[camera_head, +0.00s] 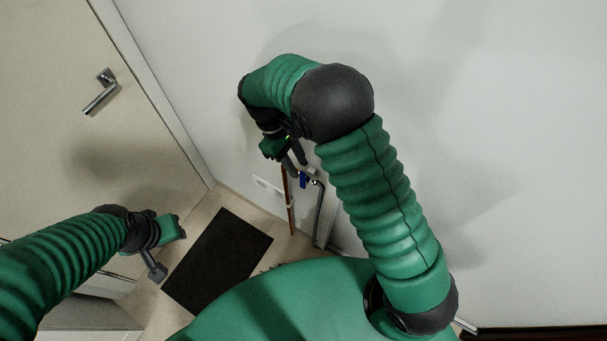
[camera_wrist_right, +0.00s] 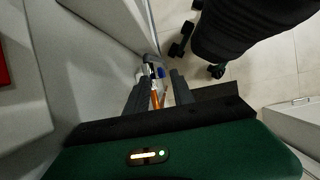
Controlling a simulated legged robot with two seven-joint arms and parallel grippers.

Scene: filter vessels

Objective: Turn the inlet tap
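A small blue tap handle (camera_head: 303,182) shows in the head view on pipework low against the wall. I take it for the inlet tap; a copper pipe (camera_head: 290,205) runs down beside it. My right gripper (camera_head: 297,158) is just above the blue handle there. In the right wrist view my right gripper (camera_wrist_right: 159,76) has its two dark fingers apart. The blue handle (camera_wrist_right: 161,72) and the copper pipe (camera_wrist_right: 155,98) show in the gap between them, beyond or near the tips; contact cannot be told. My left gripper (camera_head: 153,266) hangs at the lower left, away from the pipes; its opening is unclear.
A grey pipe (camera_head: 319,215) stands right of the copper one, close to the wall (camera_head: 480,120). A door with a metal handle (camera_head: 101,93) is at the left. A dark mat (camera_head: 217,262) lies on the tiled floor. A red object (camera_wrist_right: 3,68) edges the right wrist view.

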